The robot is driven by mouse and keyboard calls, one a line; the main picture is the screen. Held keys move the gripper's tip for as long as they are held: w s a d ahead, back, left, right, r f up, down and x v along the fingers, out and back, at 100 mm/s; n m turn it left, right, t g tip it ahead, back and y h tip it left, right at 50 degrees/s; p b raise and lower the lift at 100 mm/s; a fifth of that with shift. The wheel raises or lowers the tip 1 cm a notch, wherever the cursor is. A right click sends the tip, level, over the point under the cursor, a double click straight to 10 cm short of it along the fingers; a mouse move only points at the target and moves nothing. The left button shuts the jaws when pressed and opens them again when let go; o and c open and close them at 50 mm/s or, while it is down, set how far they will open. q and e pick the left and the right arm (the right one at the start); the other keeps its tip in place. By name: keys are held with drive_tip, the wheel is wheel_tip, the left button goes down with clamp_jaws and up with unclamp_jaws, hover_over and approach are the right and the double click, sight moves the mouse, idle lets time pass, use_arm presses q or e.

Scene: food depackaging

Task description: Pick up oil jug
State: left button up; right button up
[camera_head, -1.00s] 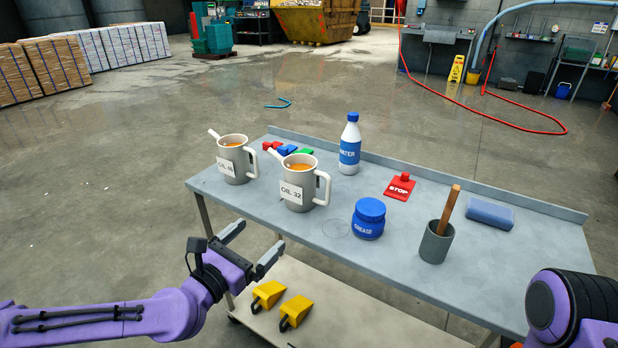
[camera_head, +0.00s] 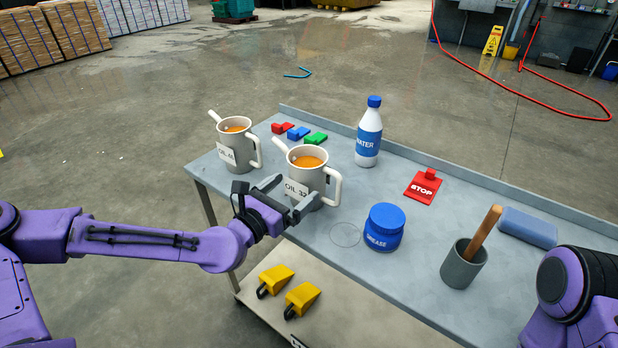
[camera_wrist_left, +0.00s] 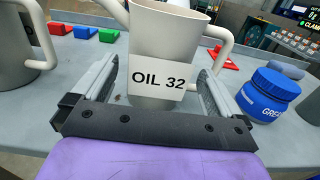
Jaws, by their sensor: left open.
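My left gripper (camera_head: 290,190) is open, with one finger on each side of the lower body of the OIL 32 jug. I cannot tell whether the fingers touch it. The other jug (camera_head: 236,152), its label partly legible, stands to the left, and its handle is close to the OIL 32 jug. My right gripper is out of view.
On the cart top (camera_head: 350,275) are a blue grease jar (camera_head: 384,228), a water bottle (camera_head: 369,135), a red STOP tag (camera_head: 423,187), a grey cup (camera_head: 463,268) and a blue block (camera_head: 527,227). Small colored blocks (camera_head: 298,133) lie behind the jugs. Yellow wedges (camera_head: 301,298) sit on the lower shelf.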

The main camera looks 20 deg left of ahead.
use_arm(q)
drive_tip(key=x, duration=0.2)
drive_tip(key=p+x, duration=0.1)
drive_tip(key=x, duration=0.1)
drive_tip(key=shift+r, duration=0.25)
drive_tip(key=shift+w+d+f, duration=0.1)
drive_tip(key=shift+w+d, duration=0.1)
drive_tip(key=shift+w, duration=0.15)
drive_tip(key=shift+a, duration=0.1)
drive_tip(key=c, duration=1.1)
